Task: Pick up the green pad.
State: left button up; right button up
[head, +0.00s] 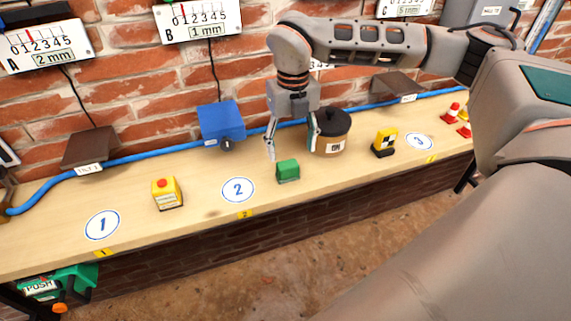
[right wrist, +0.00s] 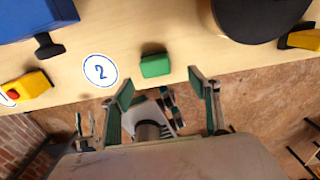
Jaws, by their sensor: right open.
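The green pad (head: 288,170) is a small green block on the wooden bench, right of the number 2 disc. It also shows in the right wrist view (right wrist: 155,66), beyond and roughly between my fingertips. My right gripper (head: 291,152) points down above and just behind the pad in the head view. Its fingers are apart with nothing between them, and it also shows open in the right wrist view (right wrist: 160,88). The pad appears clear of both fingers. My left gripper is not in the head view.
A dark-lidded pot (head: 332,133) stands close to the right finger. A blue block (head: 221,122) is behind disc 2 (head: 238,190). A blue hose (head: 150,157) runs along the brick wall. The bench front beside the pad is clear.

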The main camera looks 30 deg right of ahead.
aim_at(287, 164)
jog(key=f, duration=0.7)
jog(key=shift+w+a+f, duration=0.25)
jog(key=shift+a+f, duration=0.1)
jog(key=c, duration=1.2)
